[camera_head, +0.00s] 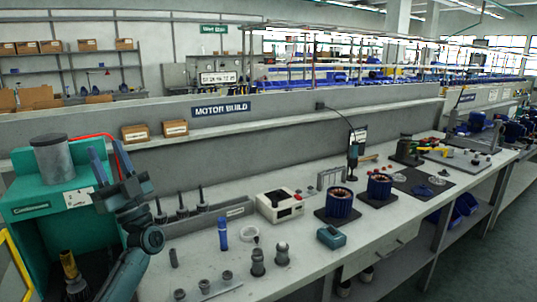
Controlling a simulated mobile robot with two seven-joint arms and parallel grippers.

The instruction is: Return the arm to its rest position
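My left arm (135,255) rises from the bottom left of the head view. Its gripper (106,150) points up, in front of the right side of a teal cabinet (30,215). The two blue fingers stand apart with nothing seen between them but background. A red curved line shows behind the fingertips; I cannot tell if it touches them. My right gripper is not in view.
A grey cylinder (52,158) stands on the cabinet. A yellow frame (14,262) is at far left.

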